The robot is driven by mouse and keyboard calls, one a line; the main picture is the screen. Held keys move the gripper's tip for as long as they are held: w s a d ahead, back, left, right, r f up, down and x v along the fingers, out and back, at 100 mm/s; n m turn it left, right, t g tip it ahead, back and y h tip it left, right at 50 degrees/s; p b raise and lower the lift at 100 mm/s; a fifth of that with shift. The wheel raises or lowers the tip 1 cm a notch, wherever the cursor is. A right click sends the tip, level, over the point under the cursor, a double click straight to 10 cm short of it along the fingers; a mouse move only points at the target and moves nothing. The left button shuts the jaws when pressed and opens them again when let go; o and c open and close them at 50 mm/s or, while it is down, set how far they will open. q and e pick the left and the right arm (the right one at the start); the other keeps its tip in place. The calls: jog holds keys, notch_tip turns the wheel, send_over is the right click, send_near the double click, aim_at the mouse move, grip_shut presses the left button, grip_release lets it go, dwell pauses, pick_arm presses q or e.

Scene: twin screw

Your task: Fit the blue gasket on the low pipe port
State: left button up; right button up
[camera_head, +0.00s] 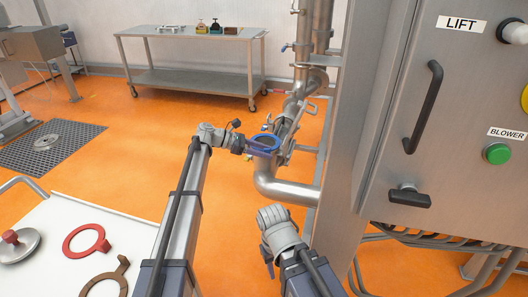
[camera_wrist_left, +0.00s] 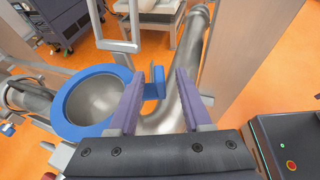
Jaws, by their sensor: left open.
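The blue gasket (camera_head: 265,140) is a flat ring with a tab. It lies at the mouth of the low pipe port (camera_head: 264,160), a steel elbow pipe opening upward. In the left wrist view the gasket (camera_wrist_left: 62,117) rings the bare steel inside of the port (camera_wrist_left: 95,100); whether it is fully seated I cannot tell. My left gripper (camera_head: 254,149) is at the port. In the left wrist view its two purple fingers (camera_wrist_left: 156,98) are apart, with the gasket's tab between them and a gap on the right. My right arm is at bottom centre; its fingers do not show.
A white-topped table (camera_head: 110,213) at lower left holds a red ring (camera_head: 72,252), a brown ring (camera_head: 92,280) and a steel lid (camera_head: 18,250). A control cabinet (camera_head: 400,100) stands close on the right. Vertical pipes (camera_head: 303,60) rise behind the port. Orange floor is clear behind my left arm.

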pick_arm(q)
jog(key=p+v, duration=0.3)
jog(key=v, duration=0.5)
jog(key=s+d+f+m+g+y+p, duration=0.1)
jog(key=s+d+f+m+y+p, duration=0.2)
jog(key=s, duration=0.5)
jog(key=s+d+m+y+p, duration=0.15)
jog(key=s+m, duration=0.25)
jog(key=s, duration=0.4)
jog(key=s+d+f+m+g+y+p, duration=0.1)
jog(key=s+f+m+y, duration=0.2)
jog(key=s, duration=0.5)
jog(key=s+a+r+m+t+y+p, duration=0.1)
jog(key=s+a+m+y+p, duration=0.2)
jog(key=s+a+m+y, duration=0.4)
jog(key=s+m, duration=0.5)
jog(key=s, duration=0.2)
jog(key=shift+r+p, duration=0.3)
jog(key=shift+p, duration=0.05)
